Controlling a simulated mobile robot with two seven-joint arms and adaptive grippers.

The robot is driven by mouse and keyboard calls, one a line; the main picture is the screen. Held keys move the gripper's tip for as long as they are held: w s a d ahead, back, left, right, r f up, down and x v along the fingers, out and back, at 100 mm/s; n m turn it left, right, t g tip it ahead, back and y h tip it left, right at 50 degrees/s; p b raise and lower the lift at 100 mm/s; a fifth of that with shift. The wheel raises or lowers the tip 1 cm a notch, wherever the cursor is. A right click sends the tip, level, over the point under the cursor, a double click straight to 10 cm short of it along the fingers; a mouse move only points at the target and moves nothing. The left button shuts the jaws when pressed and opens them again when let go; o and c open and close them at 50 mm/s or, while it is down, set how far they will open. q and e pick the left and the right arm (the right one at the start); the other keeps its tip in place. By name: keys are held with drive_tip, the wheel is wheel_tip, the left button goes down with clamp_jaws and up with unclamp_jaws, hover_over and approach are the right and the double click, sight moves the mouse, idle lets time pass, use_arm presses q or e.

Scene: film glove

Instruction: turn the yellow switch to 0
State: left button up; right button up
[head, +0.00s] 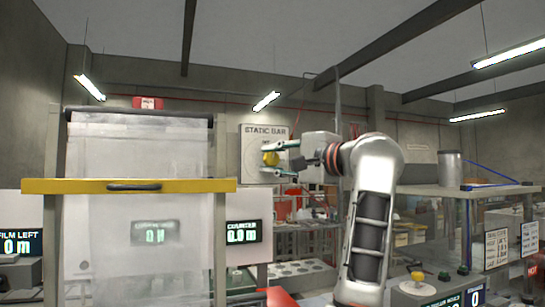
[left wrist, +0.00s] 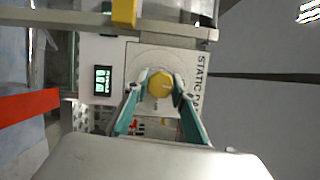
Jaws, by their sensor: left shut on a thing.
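The yellow switch (head: 270,158) is a round knob on the pale "STATIC BAR" panel (head: 248,148) on the far wall. My left gripper (head: 273,158) reaches it from the right, its teal fingers above and below the knob. In the left wrist view the yellow switch (left wrist: 160,84) sits between the two fingertips of my left gripper (left wrist: 161,82), which is shut on it. The knob's pointer and the marks around it are too small to read. My right gripper is not in view.
A film curtain (head: 138,150) with a yellow bar (head: 80,186) stands left of the panel. A counter display (head: 243,232) is below it. Another yellow knob (head: 417,276) sits on a console at lower right. A metal canister (head: 450,168) stands on the right bench.

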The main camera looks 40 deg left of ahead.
use_arm(q)
drive_tip(key=shift+n, duration=0.6)
drive_tip(key=o, duration=1.1)
drive_tip(key=shift+d, duration=0.1)
drive_tip(key=d, duration=0.8)
drive_tip(key=s+d, duration=0.1)
drive_tip(key=d, duration=0.2)
drive_tip(key=shift+d, duration=0.4)
drive_tip(key=shift+h, duration=0.3)
